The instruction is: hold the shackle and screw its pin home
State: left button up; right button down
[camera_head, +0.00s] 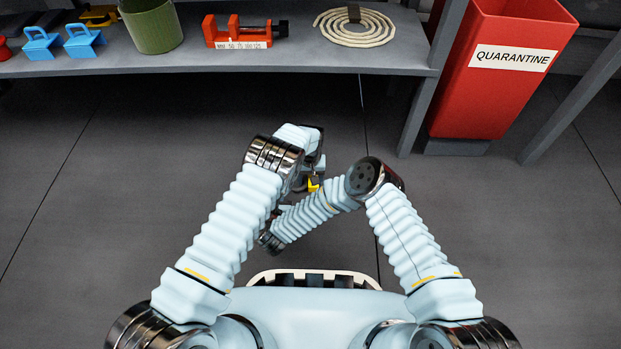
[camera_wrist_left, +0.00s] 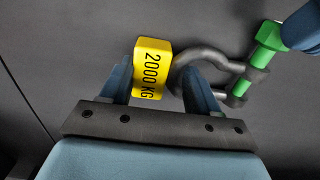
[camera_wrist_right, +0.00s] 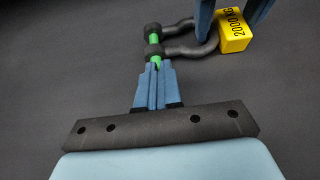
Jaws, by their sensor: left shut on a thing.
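The shackle (camera_wrist_left: 195,60) has a dark grey bow, a yellow block marked 2000 KG (camera_wrist_left: 150,75) and a green pin (camera_wrist_left: 268,38). My left gripper (camera_wrist_left: 157,70) is shut on its bow end, with the yellow block between the fingers. In the right wrist view the pin (camera_wrist_right: 153,38) spans the two eyes of the shackle (camera_wrist_right: 180,50). Some green shows between the near eye and my right gripper (camera_wrist_right: 155,67), whose fingers are nearly together on the pin's head. In the head view only the yellow block (camera_head: 313,184) shows clearly, between my arms.
A grey shelf (camera_head: 120,62) ahead holds blue clamps (camera_head: 84,40), a green pot (camera_head: 152,25), an orange vice (camera_head: 240,32) and a coiled rope (camera_head: 356,28). A red QUARANTINE bin (camera_head: 490,95) stands at right. The floor below my grippers is clear.

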jog(key=shift+s+d+f, duration=0.1)
jog(key=shift+d+f, duration=0.25)
jog(key=shift+d, duration=0.05)
jog(key=shift+r, duration=0.2)
jog(key=shift+d+r, duration=0.1)
jog(key=shift+r, duration=0.05)
jog(key=shift+s+r, duration=0.1)
jog(key=shift+s, duration=0.05)
jog(key=shift+s+r, duration=0.15)
jog(key=shift+s, duration=2.65)
jog(key=shift+s+a+f, duration=0.15)
jog(key=shift+s+a, duration=0.05)
jog(key=shift+a, duration=0.6)
jog(key=shift+s+a+f, duration=0.1)
jog(key=shift+s+a, duration=0.1)
jog(key=shift+a, duration=0.6)
jog(key=shift+w, duration=3.45)
